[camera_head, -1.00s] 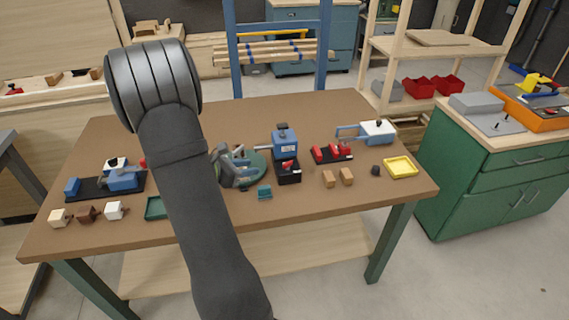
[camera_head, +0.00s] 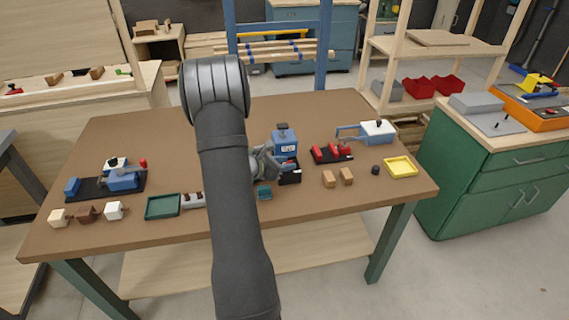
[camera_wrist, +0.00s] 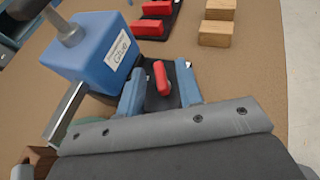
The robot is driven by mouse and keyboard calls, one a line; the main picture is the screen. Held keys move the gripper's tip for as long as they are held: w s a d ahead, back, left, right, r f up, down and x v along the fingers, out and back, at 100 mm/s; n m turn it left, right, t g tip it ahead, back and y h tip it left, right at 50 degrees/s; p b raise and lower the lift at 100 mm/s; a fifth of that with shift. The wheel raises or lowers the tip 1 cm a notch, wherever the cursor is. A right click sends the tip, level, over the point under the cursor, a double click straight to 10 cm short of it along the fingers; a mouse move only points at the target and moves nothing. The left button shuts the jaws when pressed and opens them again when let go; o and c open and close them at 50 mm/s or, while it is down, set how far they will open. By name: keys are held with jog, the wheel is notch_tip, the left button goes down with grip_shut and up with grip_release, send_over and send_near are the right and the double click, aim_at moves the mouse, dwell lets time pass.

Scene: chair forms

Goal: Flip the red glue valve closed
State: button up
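The glue unit is a blue box with a white "Glue" label, at the middle of the table (camera_head: 284,143) and at the upper left of the wrist view (camera_wrist: 92,48). The red glue valve (camera_wrist: 162,77) is a small lever on a black base beside the box. My gripper (camera_wrist: 160,84) is open, with its two blue fingers on either side of the red lever and a gap showing on each side. In the head view my gripper (camera_head: 277,164) is at the front of the glue unit and mostly covers the valve.
Red blocks on a black base (camera_head: 331,153) and two wooden blocks (camera_head: 337,178) lie to the right. A teal block (camera_head: 264,193) is close in front of my gripper. A green tray (camera_head: 163,206) lies to the left and a yellow tray (camera_head: 400,167) to the far right.

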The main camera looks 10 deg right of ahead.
grip_shut()
jog(key=m+g, duration=0.2)
jog(key=shift+w+g+h, duration=0.2)
jog(key=shift+g+h, duration=0.1)
jog(key=shift+h, duration=0.1)
jog(key=m+g, duration=0.3)
jog(key=shift+w+a, duration=0.1)
jog(key=shift+w, duration=0.05)
grip_release()
